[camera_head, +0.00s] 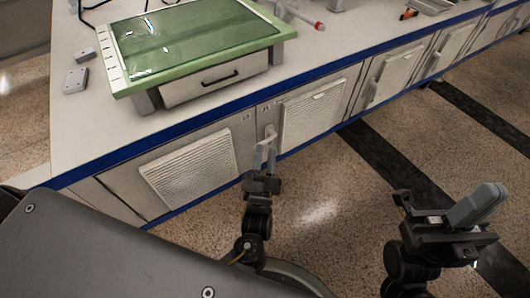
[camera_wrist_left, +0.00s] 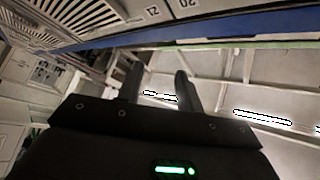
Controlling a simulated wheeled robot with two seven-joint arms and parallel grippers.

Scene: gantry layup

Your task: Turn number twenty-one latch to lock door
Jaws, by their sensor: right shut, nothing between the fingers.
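A small pale latch (camera_head: 270,131) sticks out from the cabinet front, at the left edge of a louvred door (camera_head: 312,112). My left gripper (camera_head: 265,147) is just below the latch, its fingertips close to it; I cannot tell whether they touch. In the left wrist view its two fingers (camera_wrist_left: 158,78) stand apart with no object visible between them. My right gripper (camera_head: 485,200) is shut and empty, over the floor at the right.
A bench (camera_head: 75,130) with a blue edge runs above the doors. It carries a green-framed glass-topped box (camera_head: 190,45) with a drawer and small grey blocks (camera_head: 76,80). Another louvred door (camera_head: 188,165) is to the left. The speckled floor (camera_head: 400,130) ahead is clear.

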